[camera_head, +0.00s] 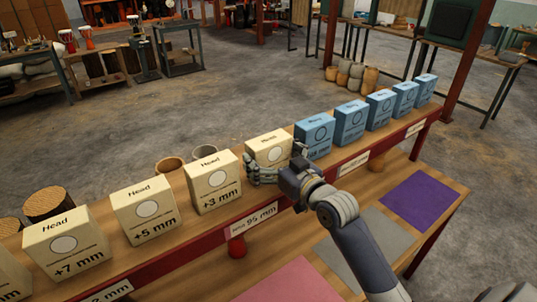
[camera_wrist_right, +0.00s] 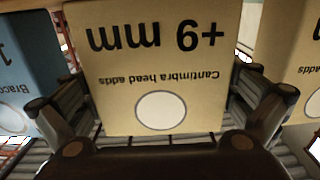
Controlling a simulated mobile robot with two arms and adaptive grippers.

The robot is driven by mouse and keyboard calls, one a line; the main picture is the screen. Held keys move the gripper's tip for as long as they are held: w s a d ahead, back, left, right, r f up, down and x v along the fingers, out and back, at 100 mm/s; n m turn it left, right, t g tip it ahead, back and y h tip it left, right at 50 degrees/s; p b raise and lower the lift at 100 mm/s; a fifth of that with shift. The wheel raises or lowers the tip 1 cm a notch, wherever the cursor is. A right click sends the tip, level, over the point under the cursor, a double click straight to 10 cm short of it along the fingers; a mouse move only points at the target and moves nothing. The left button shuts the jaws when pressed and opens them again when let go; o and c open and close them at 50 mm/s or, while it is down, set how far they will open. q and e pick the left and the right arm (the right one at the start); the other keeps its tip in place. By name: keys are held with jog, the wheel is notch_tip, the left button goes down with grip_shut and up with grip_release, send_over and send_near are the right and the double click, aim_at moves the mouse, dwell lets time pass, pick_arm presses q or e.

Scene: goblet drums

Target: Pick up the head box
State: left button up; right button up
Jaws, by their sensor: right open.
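A cream head box (camera_head: 268,146) stands on the wooden shelf, at the right end of the row of cream boxes. My right gripper (camera_head: 273,168) reaches it from the front, with its fingers open on either side of the box. In the right wrist view the box (camera_wrist_right: 160,65) fills the middle, its print upside down, between the two spread fingers. I cannot tell whether the fingers touch its sides. Other cream head boxes marked +3 mm (camera_head: 213,180), +5 mm (camera_head: 146,209) and +7 mm (camera_head: 66,243) stand to the left. My left gripper is out of view.
Several blue boxes (camera_head: 350,122) stand to the right, the nearest (camera_head: 314,135) close to the gripped-around box. The shelf's red front edge (camera_head: 190,249) carries labels. Below lie purple (camera_head: 425,200), grey and pink mats. Round wooden pieces (camera_head: 48,203) stand behind the cream boxes.

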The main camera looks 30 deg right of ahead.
aim_at(275, 147)
jog(key=shift+c, duration=0.6)
jog(key=c, duration=0.7)
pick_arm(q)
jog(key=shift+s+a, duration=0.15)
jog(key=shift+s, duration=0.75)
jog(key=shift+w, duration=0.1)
pick_arm(e)
jog(key=shift+r, duration=0.1)
jog(key=shift+r, duration=0.45)
notch_tip(275, 147, up, 2)
jog(key=shift+r+b, duration=0.15)
jog(key=shift+b, duration=0.35)
pick_arm(q)
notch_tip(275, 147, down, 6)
jog(key=b, duration=0.5)
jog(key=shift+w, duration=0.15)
pick_arm(e)
jog(key=s+d+r, duration=0.1)
jog(key=s+d, duration=0.9)
jog(key=s, duration=0.2)
jog(key=shift+d+r, duration=0.2)
jog(key=shift+r, duration=0.15)
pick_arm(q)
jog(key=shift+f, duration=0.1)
